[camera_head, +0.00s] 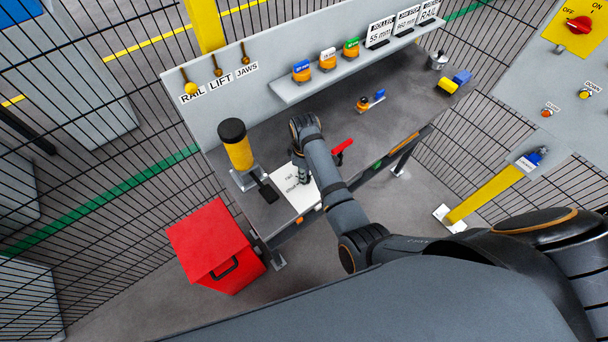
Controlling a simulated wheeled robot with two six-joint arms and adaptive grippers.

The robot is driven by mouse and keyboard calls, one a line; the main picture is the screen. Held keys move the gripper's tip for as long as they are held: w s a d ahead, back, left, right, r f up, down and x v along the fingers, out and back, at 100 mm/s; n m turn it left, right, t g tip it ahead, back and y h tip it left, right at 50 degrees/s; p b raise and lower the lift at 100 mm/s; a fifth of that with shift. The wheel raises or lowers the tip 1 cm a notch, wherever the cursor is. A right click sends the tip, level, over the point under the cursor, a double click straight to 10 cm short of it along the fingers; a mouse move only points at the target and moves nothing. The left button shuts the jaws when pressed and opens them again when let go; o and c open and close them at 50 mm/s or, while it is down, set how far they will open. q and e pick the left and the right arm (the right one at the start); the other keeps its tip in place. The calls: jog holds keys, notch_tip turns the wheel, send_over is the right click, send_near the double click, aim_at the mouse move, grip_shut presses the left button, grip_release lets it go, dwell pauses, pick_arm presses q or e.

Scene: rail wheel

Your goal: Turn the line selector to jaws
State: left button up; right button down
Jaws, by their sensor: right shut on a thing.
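My right arm reaches down to the bench, and my right gripper (304,177) points down at a white lettered plate (283,184). The gripper is small and dark here, and the thing between its fingers is hidden. The plate reads "rail" and a second, unclear word. A red handle (343,147) shows just right of my forearm, partly hidden by it. I cannot tell which part is the line selector. A back panel carries a sign with RAIL, LIFT and JAWS (246,70), with small brass pieces above it. My left gripper is not in view.
A yellow and black cylinder (238,150) stands close left of the plate. A red box (212,246) is on the floor. A shelf (350,62) holds orange-based pieces and signs. A small orange and blue part (364,103) lies on the bench (400,100), with bare room around it.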

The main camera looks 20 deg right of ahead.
jog(key=shift+r+m+p, duration=0.15)
jog(key=shift+m+p, duration=0.45)
jog(key=shift+p, duration=0.05)
jog(key=shift+m, duration=1.7)
jog(key=m, duration=0.2)
jog(key=shift+m, duration=1.3)
